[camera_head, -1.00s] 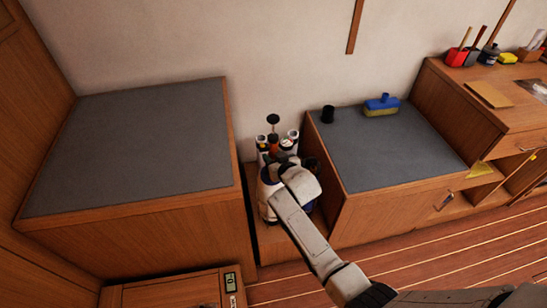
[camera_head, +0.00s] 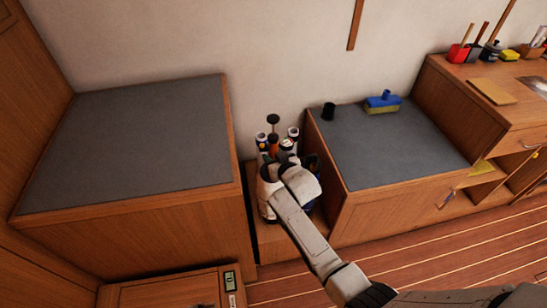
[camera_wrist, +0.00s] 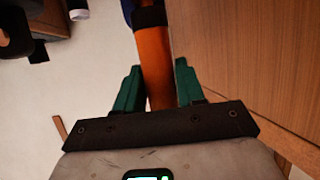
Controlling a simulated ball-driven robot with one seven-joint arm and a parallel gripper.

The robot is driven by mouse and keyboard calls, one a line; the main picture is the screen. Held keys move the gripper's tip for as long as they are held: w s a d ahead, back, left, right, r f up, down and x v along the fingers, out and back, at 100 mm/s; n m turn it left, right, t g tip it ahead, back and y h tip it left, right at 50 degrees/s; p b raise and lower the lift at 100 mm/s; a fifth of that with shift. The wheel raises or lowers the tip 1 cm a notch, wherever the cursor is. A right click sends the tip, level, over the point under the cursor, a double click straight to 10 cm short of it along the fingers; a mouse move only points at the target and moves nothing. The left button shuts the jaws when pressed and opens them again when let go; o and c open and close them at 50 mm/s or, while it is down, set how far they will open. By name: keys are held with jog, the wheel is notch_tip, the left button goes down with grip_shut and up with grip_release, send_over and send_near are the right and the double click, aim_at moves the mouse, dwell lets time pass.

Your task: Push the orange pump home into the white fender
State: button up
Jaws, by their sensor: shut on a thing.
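The orange pump (camera_wrist: 155,62) shows in the wrist view as an orange shaft with a dark band, running between my green fingertips. My gripper (camera_wrist: 157,85) is shut on it. In the head view a small orange part of the pump (camera_head: 273,149) shows behind my gripper, among a cluster of upright cylinders in the gap between two counters. A white body with dark blue parts, which looks like the white fender (camera_head: 264,187), stands there, partly covered by my arm. Where the pump meets the fender is hidden.
A grey-topped counter (camera_head: 125,140) stands left of the gap and another (camera_head: 385,150) right of it. A dark round knob (camera_head: 272,119) rises behind the cluster. The walls leave little side room.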

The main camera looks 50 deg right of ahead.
jog(key=shift+f+b, duration=0.5)
jog(key=shift+f, duration=0.05)
dwell(0.4)
jog(key=o, duration=1.2)
jog(key=p+v, duration=0.1)
jog(key=v, duration=1)
jog(key=shift+w, duration=0.1)
